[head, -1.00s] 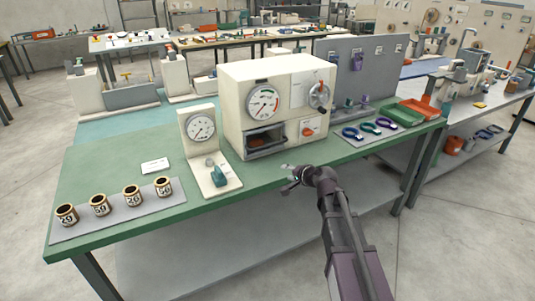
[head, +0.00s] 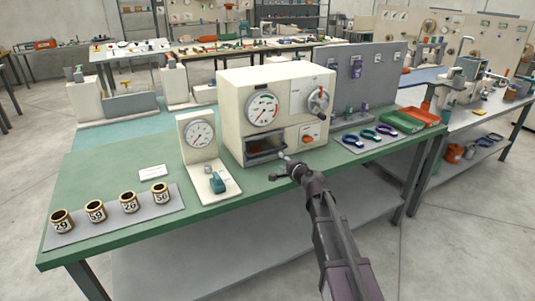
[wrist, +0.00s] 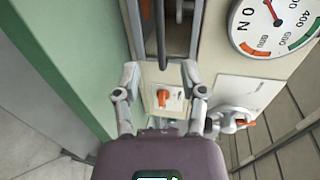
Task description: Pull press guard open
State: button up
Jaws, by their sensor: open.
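The cream press (head: 290,90) stands on the green bench, with a round dial and a hand wheel on its front. Its low front opening (head: 266,142) is dark inside, with the guard's grey lower edge (head: 264,155) along it. In the wrist view a dark guard bar (wrist: 161,35) runs down from the top, in line with the gap between the fingers. My gripper (head: 283,164) is just in front of the opening's lower right corner. In the wrist view my gripper (wrist: 160,78) is open, with nothing seen held. Contact with the bar cannot be told.
An orange switch (head: 308,138) is right of the opening; it also shows below the bar in the wrist view (wrist: 163,98). A gauge stand (head: 198,135) with a teal clamp is close on the left. Numbered cups (head: 95,211) stand farther left. The front bench strip is clear.

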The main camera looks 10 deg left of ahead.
aim_at(267, 152)
jog(key=b+x, duration=0.2)
jog(key=x, duration=1.1)
jog(key=shift+w, duration=0.1)
